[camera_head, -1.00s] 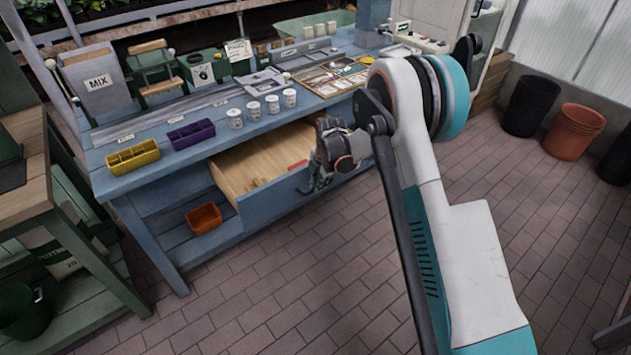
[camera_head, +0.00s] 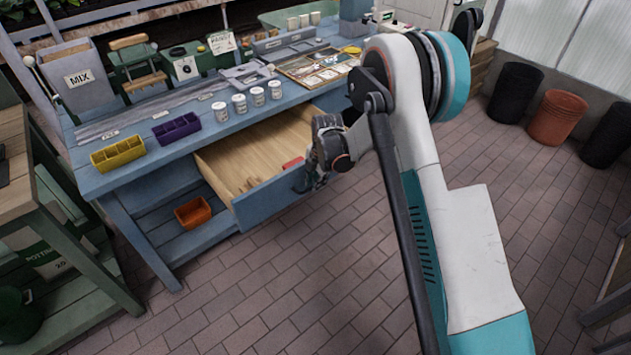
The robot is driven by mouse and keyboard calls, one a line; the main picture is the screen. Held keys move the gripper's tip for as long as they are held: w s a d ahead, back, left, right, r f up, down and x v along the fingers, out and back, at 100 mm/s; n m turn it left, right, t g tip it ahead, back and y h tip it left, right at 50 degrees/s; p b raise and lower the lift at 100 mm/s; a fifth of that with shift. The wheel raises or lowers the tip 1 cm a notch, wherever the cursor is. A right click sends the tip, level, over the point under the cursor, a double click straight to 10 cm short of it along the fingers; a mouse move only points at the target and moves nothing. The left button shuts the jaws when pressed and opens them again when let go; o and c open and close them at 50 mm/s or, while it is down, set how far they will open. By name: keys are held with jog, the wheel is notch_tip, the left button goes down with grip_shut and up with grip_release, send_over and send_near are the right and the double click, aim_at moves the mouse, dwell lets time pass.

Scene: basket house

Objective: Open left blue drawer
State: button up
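The blue drawer (camera_head: 262,203) of the blue workbench (camera_head: 133,193) is pulled out. Its pale wooden inside shows, with a red item and some small tan pieces in it. My gripper (camera_head: 309,180) is at the right part of the drawer's front, close to its top edge. My wrist and arm hide part of the drawer front. The fingers are small and dark here, so I cannot tell whether they are closed or touching a handle.
On the bench stand a yellow bin (camera_head: 118,153), a purple bin (camera_head: 176,128) and several white jars. An orange bin (camera_head: 193,212) sits on the lower shelf. A green bench (camera_head: 70,240) stands at left. The brick floor (camera_head: 280,270) in front is clear.

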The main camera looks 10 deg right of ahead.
jog(key=shift+r, duration=0.1)
notch_tip(320, 180, up, 12)
jog(key=s+d, duration=0.1)
jog(key=shift+s+d+f, duration=0.15)
jog(key=shift+s+f, duration=0.05)
jog(key=shift+s, duration=0.2)
dwell(0.4)
jog(key=s+d+r+m+t, duration=0.1)
jog(key=s+d+r+m, duration=0.2)
jog(key=s+r+m, duration=0.5)
jog(key=s+d+r+m+t, duration=0.1)
jog(key=s+d+r+m, duration=0.2)
jog(key=s+r, duration=0.55)
jog(key=s+d+r+m+t, duration=0.1)
jog(key=s+d+m, duration=0.1)
jog(key=s+m, duration=0.5)
jog(key=s+d+r+m+t+h, duration=0.1)
jog(key=s+d+r+m+t, duration=0.1)
jog(key=s+m, duration=0.4)
jog(key=s, duration=0.5)
jog(key=shift+s+d+m, duration=0.25)
jog(key=shift+s+m, duration=0.15)
